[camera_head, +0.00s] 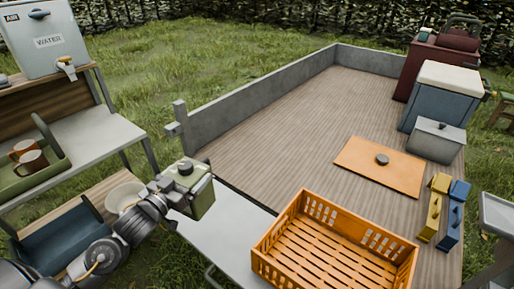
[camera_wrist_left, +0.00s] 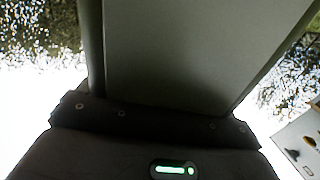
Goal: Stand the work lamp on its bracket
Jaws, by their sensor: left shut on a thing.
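The work lamp (camera_head: 199,196) looks like a boxy olive-green case with a dark knob on top. My left gripper (camera_head: 170,191) is shut on its left side and holds it near the front left corner of the wooden deck. In the left wrist view a grey-green panel, which looks like the lamp's body (camera_wrist_left: 175,50), fills the upper middle beyond my gripper's dark housing. A grey upright piece (camera_head: 180,112) stands at the end of the deck's low wall and may be the bracket; I cannot tell for sure. My right gripper is out of view.
An orange crate (camera_head: 335,215) stands right of the lamp, near a pale metal surface (camera_head: 225,235). A bench with a green tray (camera_head: 65,165) and a water dispenser (camera_head: 45,38) are at left. A cooler (camera_head: 440,98) and yellow and blue blocks (camera_head: 430,215) are at right. The mid-deck is mostly clear.

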